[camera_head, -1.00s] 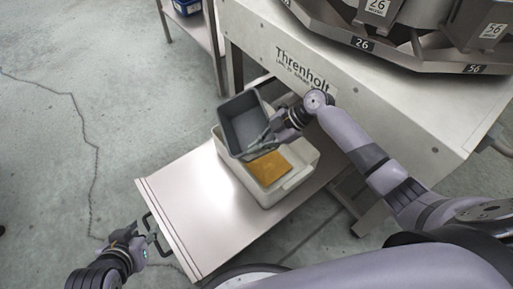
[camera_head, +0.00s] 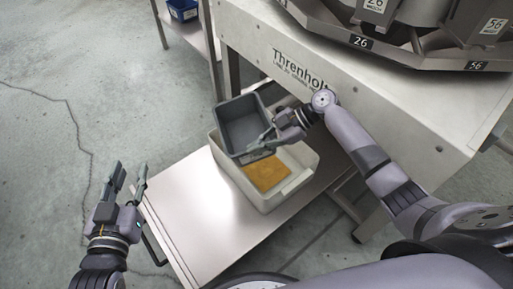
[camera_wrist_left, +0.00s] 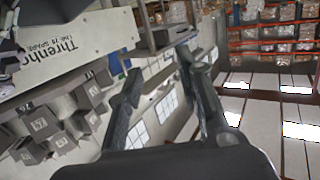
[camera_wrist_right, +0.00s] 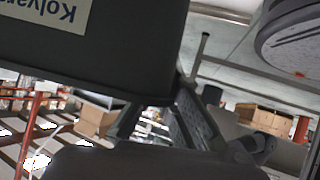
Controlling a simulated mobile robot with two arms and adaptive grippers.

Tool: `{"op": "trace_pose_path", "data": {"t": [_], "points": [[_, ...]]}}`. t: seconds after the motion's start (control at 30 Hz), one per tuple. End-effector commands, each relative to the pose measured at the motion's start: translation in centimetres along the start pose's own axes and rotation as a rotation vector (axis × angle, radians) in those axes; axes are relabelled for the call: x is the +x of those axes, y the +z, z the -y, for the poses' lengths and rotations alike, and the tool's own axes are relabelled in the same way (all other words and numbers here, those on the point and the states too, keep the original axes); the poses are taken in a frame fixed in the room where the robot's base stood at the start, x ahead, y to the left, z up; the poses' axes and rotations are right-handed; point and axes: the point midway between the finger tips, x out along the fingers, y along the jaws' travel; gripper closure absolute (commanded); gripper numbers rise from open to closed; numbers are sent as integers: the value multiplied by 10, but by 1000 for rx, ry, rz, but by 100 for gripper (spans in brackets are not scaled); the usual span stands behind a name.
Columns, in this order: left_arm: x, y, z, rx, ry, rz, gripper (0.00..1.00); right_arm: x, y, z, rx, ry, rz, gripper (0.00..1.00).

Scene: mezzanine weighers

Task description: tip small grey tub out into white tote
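The small grey tub (camera_head: 243,128) is held over the back left part of the white tote (camera_head: 296,184), tilted, with its inside facing the head camera. I see nothing in the tub. My right gripper (camera_head: 262,146) is shut on the tub's near right rim. In the right wrist view the dark tub wall (camera_wrist_right: 120,55) fills the upper left, with an upside-down label. A flat orange-brown mass (camera_head: 267,173) lies in the tote; the tub hides part of the tote. My left gripper (camera_head: 129,180) is open and empty, left of the shelf; its spread fingers also show in the left wrist view (camera_wrist_left: 160,95).
The tote stands on a pulled-out metal shelf (camera_head: 200,218) with a dark handle at its left edge. The Threnholt machine (camera_head: 400,105) rises behind and right. A blue bin (camera_head: 183,10) sits on a rack at the back. Floor at left is clear.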

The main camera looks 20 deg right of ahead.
Motion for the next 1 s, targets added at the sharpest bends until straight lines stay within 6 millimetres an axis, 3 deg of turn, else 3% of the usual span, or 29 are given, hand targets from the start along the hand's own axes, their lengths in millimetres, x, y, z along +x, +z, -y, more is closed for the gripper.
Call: {"op": "trace_pose_path", "data": {"t": [0.47, 1.0], "points": [[-6, -69, -10, -8, 22, -390, 67, -4, 1, -2, 31, -6, -95, 100], [-48, -132, -17, -25, 44, -811, 67, -9, 0, -4, 63, -12, -193, 100]]}}
